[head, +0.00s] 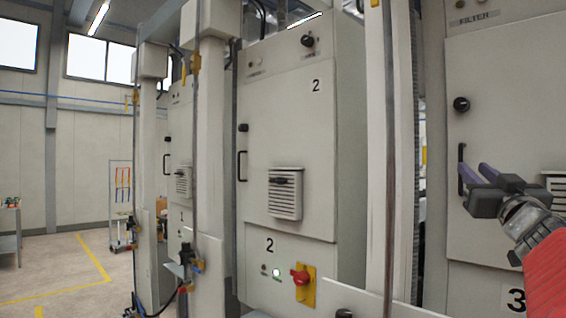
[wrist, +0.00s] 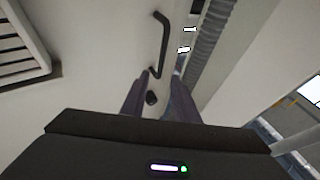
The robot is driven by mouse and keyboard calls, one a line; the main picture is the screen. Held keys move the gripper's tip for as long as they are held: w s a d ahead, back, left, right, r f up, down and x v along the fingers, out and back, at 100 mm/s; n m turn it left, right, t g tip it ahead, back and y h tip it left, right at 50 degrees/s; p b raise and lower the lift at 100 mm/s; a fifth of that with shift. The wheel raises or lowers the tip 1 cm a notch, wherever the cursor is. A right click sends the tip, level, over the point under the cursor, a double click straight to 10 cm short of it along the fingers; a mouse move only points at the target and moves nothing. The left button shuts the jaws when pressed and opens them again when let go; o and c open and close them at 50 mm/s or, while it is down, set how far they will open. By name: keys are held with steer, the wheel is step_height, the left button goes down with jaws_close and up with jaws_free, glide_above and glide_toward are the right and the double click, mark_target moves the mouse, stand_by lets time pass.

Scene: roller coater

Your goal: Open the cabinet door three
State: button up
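Cabinet door three (head: 490,110) is a pale grey panel at the right of the head view and looks shut. Its black bar handle (head: 461,168) is on the door's left side, below a round black knob (head: 461,104). My gripper (head: 475,171) is in front of the handle with its fingers apart. In the wrist view the handle (wrist: 164,40) lies just beyond my fingertips (wrist: 160,74), its near end close to the gap between them. The knob (wrist: 152,98) shows between the fingers. I cannot tell whether either finger touches the handle.
Cabinet two (head: 290,130) stands left of cabinet three, with a red and yellow switch (head: 302,283). A pale post (head: 378,150) and a ribbed grey conduit (wrist: 208,45) run beside door three's handle edge. A slatted vent (wrist: 22,45) is on door three. Open floor lies far left.

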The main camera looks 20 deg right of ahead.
mark_target(462, 158)
steer(key=shift+x, duration=3.4)
jaws_close()
